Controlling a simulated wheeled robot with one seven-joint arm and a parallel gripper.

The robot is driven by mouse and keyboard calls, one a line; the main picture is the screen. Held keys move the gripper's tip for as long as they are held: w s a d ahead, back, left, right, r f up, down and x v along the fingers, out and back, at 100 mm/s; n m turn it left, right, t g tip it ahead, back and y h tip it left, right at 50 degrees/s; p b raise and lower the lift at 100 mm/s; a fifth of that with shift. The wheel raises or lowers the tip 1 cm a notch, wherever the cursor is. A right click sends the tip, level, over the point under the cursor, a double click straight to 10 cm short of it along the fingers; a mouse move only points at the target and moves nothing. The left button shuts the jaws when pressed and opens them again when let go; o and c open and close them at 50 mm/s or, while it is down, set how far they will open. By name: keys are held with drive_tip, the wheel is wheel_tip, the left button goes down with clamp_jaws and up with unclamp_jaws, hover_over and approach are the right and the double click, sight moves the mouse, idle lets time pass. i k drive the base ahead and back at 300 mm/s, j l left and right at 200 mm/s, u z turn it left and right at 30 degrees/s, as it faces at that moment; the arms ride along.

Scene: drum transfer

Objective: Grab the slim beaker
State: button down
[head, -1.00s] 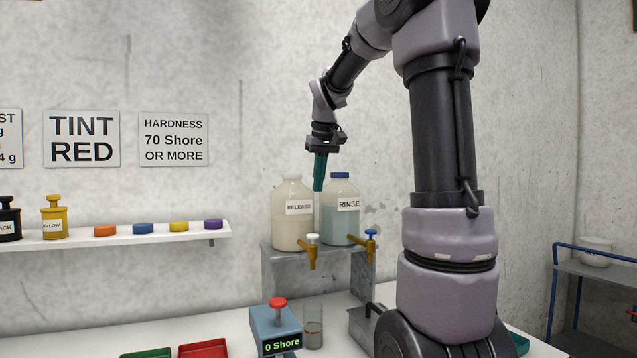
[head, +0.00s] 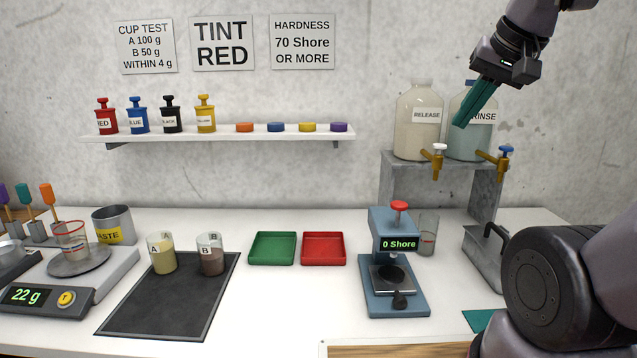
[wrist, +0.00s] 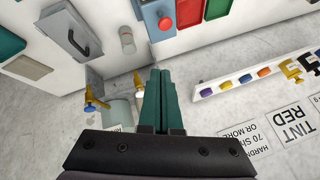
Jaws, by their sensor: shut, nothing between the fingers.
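In the wrist view the beaker (wrist: 127,40) shows near the top, beyond the fingertips. My gripper (head: 463,122) is shut and empty, high above the table in front of the RINSE bottle, well apart from the beaker. Its teal fingers tilt down and left, and they lie together in the wrist view (wrist: 160,78).
The RELEASE bottle (head: 418,120) and RINSE bottle (head: 470,142) stand on a grey stand (head: 400,178) with taps, behind the beaker. A grey metal box with a handle (head: 482,262) is to its right. Red and green trays (head: 323,262) lie left of the tester.

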sight(428, 224)
drive_tip(key=k+j+z, duration=0.45)
drive_tip(key=k+z, duration=0.15)
drive_tip(key=k, duration=0.2)
